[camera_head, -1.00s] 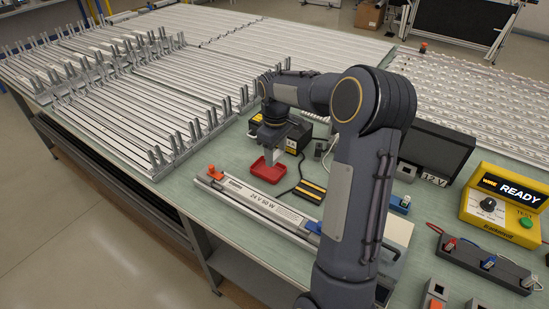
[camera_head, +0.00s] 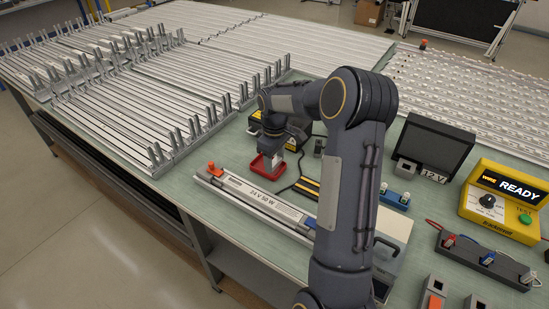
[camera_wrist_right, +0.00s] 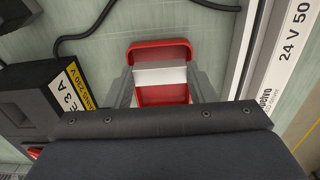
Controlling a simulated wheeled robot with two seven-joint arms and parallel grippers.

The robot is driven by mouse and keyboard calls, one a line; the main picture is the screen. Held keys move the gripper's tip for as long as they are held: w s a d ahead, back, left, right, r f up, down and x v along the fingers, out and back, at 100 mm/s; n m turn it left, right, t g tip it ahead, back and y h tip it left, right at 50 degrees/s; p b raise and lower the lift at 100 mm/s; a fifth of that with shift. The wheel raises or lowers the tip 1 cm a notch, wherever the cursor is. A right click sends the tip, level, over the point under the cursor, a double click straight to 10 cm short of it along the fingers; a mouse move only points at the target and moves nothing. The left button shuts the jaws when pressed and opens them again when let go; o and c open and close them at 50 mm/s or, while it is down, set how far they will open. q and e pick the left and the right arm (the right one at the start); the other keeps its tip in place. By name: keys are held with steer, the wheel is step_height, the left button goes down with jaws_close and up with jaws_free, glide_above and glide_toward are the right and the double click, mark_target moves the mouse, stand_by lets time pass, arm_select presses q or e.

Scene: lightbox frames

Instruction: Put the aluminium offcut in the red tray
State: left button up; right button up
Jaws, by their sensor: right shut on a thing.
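The aluminium offcut (camera_wrist_right: 160,75) is a short silver piece between the two fingers of my right gripper (camera_wrist_right: 162,88), which is shut on it. In the head view the right gripper (camera_head: 271,160) is over the red tray (camera_head: 256,165), a small shallow red dish on the green bench. In the right wrist view the tray (camera_wrist_right: 150,50) lies behind the offcut, its rim showing above and below it. I cannot tell whether the offcut touches the tray floor. My left gripper is not in view.
A long white 24 V driver (camera_head: 262,201) lies just in front of the tray. A black box with a yellow label (camera_wrist_right: 50,95) stands close beside the gripper. A black cable (camera_wrist_right: 85,32) runs nearby. Racks of metal profiles (camera_head: 120,90) fill the bench's left.

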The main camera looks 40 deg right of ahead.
mark_target(274, 161)
steer(key=shift+f, duration=0.25)
steer(key=o, duration=1)
steer(key=shift+c, duration=0.2)
steer(key=s+a+r+t, duration=0.1)
steer(key=s+a+r, duration=0.1)
steer(key=r, duration=0.6)
steer(key=s+a+r, duration=0.1)
steer(key=a+r, duration=0.1)
steer(key=r, duration=0.6)
steer(key=s+a+f+m+t+y, duration=0.2)
steer(key=s+a, duration=0.7)
steer(key=s, duration=0.1)
steer(key=s+a+f+m+t+y, duration=0.1)
steer(key=s+a+f+m+t, duration=0.1)
steer(key=s+a, duration=0.7)
steer(key=shift+s+a+f+m+t+y, duration=0.15)
steer(key=shift+s+a+m+t+y, duration=0.25)
steer(key=shift+s, duration=0.7)
